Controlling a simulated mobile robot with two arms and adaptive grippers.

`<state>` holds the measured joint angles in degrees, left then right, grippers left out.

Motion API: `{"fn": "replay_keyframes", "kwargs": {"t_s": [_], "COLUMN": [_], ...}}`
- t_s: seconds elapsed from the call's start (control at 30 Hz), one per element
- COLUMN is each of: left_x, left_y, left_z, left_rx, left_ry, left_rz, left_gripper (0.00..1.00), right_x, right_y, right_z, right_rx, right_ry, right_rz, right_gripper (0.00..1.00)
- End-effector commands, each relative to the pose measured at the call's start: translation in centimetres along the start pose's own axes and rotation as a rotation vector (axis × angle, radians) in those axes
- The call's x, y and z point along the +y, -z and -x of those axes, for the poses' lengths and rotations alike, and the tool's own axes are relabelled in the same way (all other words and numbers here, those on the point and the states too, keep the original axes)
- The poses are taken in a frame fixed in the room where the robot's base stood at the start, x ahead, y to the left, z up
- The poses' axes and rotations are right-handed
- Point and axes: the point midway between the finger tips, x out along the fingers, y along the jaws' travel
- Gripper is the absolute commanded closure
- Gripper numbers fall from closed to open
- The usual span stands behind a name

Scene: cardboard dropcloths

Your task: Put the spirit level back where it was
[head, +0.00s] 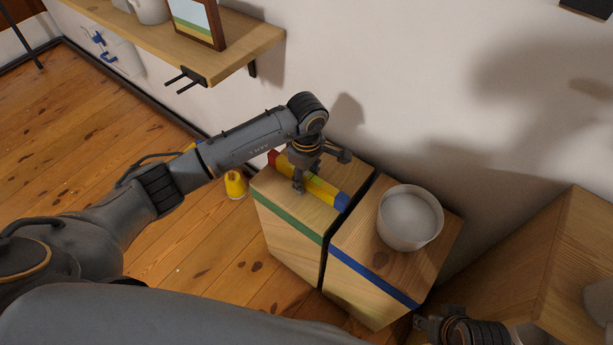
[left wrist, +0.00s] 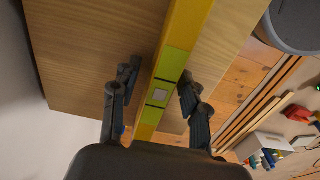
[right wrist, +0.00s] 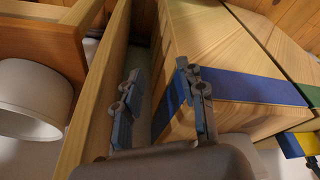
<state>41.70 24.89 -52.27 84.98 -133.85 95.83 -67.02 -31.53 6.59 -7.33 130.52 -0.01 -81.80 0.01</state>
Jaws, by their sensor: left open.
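The yellow spirit level (head: 322,190), with a red end and a blue end, lies on top of the wooden box with the green stripe (head: 285,217). My left gripper (head: 304,182) is over the level, its fingers open. In the left wrist view the level's green middle section (left wrist: 163,85) runs between the two fingers (left wrist: 155,100), with no clear grip on it. The level's blue and yellow end also shows at the right of the right wrist view (right wrist: 297,146). My right gripper (right wrist: 160,103) is open and empty beside the box with the blue stripe (right wrist: 250,88).
A white bucket (head: 410,220) stands on the blue-striped box, close to the level's blue end. A wooden shelf (head: 240,45) with a framed picture (head: 197,22) is on the wall. A yellow object (head: 236,184) stands on the floor left of the boxes. A wooden unit (head: 560,255) is at right.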

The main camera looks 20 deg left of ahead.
Motion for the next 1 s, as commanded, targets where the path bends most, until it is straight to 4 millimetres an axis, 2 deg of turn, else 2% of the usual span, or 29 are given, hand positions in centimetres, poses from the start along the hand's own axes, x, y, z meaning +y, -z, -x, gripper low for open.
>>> {"fn": "replay_keyframes", "kwargs": {"t_s": [0.07,0.4,0.6,0.73,1.0], "left_x": [0.0,0.1,0.0,0.0,0.0], "left_y": [0.0,0.1,0.0,0.0,0.0], "left_z": [0.4,7.9,11.0,12.0,12.2], "left_rx": [-0.001,0.002,0.001,0.001,0.0], "left_ry": [0.0,-0.004,-0.001,-0.001,0.001], "left_rz": [0.0,-0.001,-0.001,0.0,0.0], "left_gripper": [0.55,0.55,0.55,0.55,0.55], "right_x": [0.0,-0.3,-0.3,-0.4,-0.4], "right_y": [-0.2,-1.1,-1.6,-1.8,-1.8], "right_z": [-0.7,-4.8,-6.3,-6.7,-6.9], "right_rx": [-0.01,-0.032,-0.039,-0.039,-0.039], "right_ry": [0.001,0.005,0.006,0.006,0.007], "right_rz": [0.002,0.005,0.006,0.006,0.006], "right_gripper": [0.6,0.6,0.6,0.6,0.6]}}
